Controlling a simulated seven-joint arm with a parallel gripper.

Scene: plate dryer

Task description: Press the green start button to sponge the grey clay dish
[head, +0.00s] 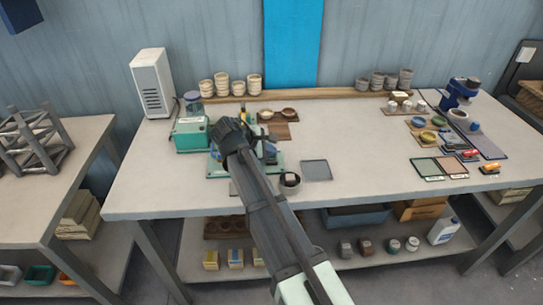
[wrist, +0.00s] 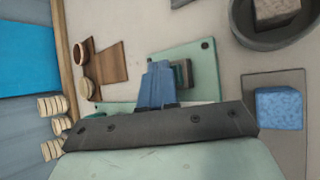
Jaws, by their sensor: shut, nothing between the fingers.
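My gripper (wrist: 160,68) shows in the wrist view as blue fingers shut together, with nothing between them. The fingers are over a pale green base plate (wrist: 205,72), beside a small dark striped part (wrist: 183,74); contact cannot be told. In the head view my arm covers most of the gripper and the middle of the green machine. The machine's teal box (head: 192,137) stands left of my arm. I cannot make out the green start button or tell the grey clay dish for certain. A blue sponge-like block (wrist: 280,108) lies on a grey mat (wrist: 256,82).
A dark bowl (head: 290,185) with a block in it stands right of my arm. A wooden board (head: 285,131) with two bowls lies behind. A flat grey square (head: 316,170) lies to the right. Pale cups (head: 222,86) line the back. Open tabletop (head: 360,150) lies right.

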